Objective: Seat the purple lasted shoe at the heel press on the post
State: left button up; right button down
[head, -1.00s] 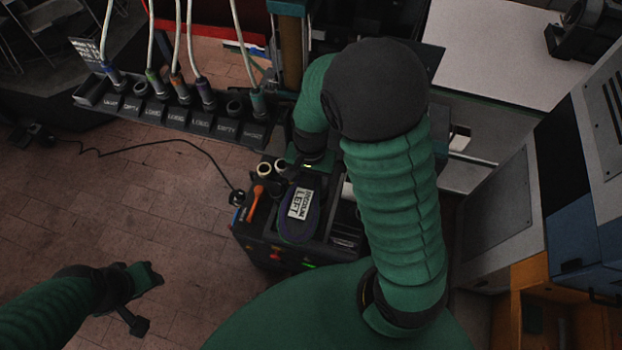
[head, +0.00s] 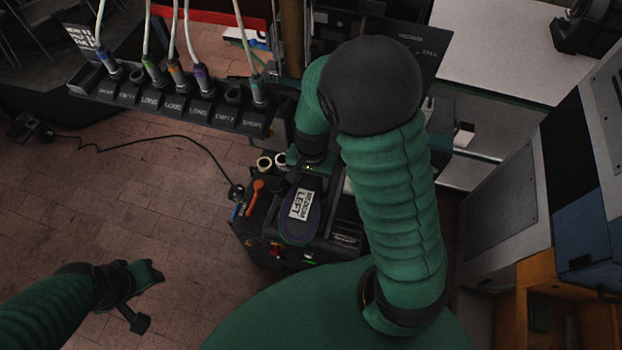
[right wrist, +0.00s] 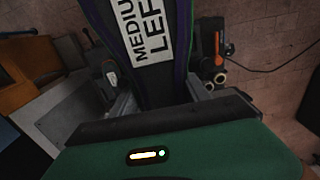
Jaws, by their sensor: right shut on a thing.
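The purple lasted shoe (head: 292,228) shows sole-up in the head view, dark with a purple edge and a white label reading MEDIUM LEFT. My right gripper (head: 304,171) is shut on one end of it. In the right wrist view the shoe (right wrist: 150,82) runs up from between the fingers (right wrist: 165,103). It appears above a dark cart; I cannot tell whether they touch. My left gripper (head: 143,297) is open and empty over the floor at lower left. A brown upright column (head: 292,38) stands at the top; I cannot tell whether it belongs to the press.
A rack (head: 178,106) with labelled slots and hanging cables stands at upper left. The dark cart (head: 262,247) carries an orange-handled tool (head: 254,192) and rings. A white table (head: 490,50) and grey cabinets (head: 505,210) are at right. A black cable (head: 165,137) crosses open floor.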

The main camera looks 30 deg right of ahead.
jog(key=shift+f+b, duration=0.35)
jog(key=shift+f, duration=0.15)
dwell(0.4)
jog(key=shift+c, duration=2.2)
grip_release()
notch_tip(320, 180, up, 17)
jog(key=b, duration=0.1)
jog(key=shift+b, duration=0.35)
jog(key=shift+f, duration=0.1)
